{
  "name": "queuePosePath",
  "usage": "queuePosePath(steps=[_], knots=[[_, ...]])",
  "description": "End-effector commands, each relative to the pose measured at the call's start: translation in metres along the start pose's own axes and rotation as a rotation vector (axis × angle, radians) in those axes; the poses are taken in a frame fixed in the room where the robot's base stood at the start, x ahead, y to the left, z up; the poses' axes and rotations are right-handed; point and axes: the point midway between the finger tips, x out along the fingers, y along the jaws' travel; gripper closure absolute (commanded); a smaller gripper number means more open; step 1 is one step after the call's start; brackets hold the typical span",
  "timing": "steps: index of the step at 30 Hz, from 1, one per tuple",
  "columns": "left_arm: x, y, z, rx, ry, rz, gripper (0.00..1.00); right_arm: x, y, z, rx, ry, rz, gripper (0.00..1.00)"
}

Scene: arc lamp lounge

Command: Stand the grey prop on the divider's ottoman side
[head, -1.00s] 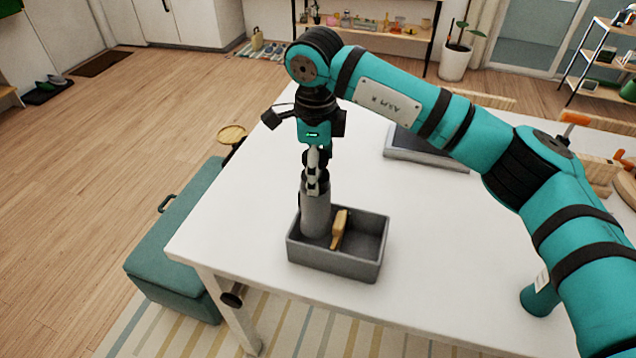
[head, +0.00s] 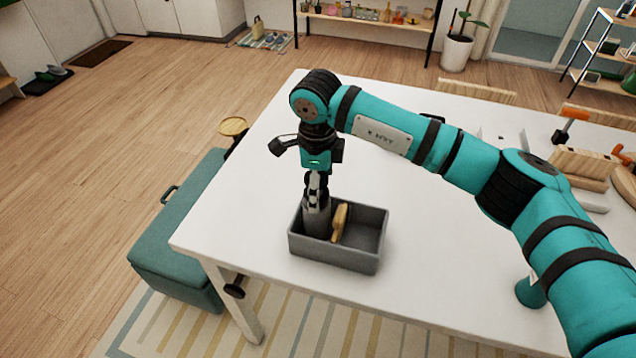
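The grey prop (head: 316,222) is a grey upright cylinder in the left part of a grey tray (head: 334,256). That is the side towards the teal ottoman (head: 180,240). The divider (head: 340,222) is a tan wooden piece standing in the tray, just right of the prop. My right gripper (head: 316,196) points straight down and is shut on the upper part of the prop. The prop's base is hidden behind the tray's front wall, so I cannot tell whether it touches the floor of the tray. My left gripper is out of view.
The tray sits near the front left corner of the white table (head: 250,225). Wooden blocks (head: 583,162) and orange-handled tools are at the table's right. A round wooden stool top (head: 233,126) is beyond the left edge. The tabletop around the tray is clear.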

Motion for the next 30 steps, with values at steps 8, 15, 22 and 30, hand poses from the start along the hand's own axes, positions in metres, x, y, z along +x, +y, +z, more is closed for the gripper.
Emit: queuePosePath(steps=[8,15,22,30], knots=[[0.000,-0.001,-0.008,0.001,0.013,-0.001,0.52,-0.001,0.000,0.000,0.001,0.000,0.000,0.00],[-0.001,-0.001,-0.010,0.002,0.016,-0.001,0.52,-0.006,-0.001,0.000,0.000,-0.001,-0.002,0.00],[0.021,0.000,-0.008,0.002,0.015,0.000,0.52,-0.047,-0.001,0.001,0.000,-0.003,-0.006,0.00],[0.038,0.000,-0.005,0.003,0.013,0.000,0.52,-0.101,0.000,0.001,0.000,-0.001,-0.003,0.00]])
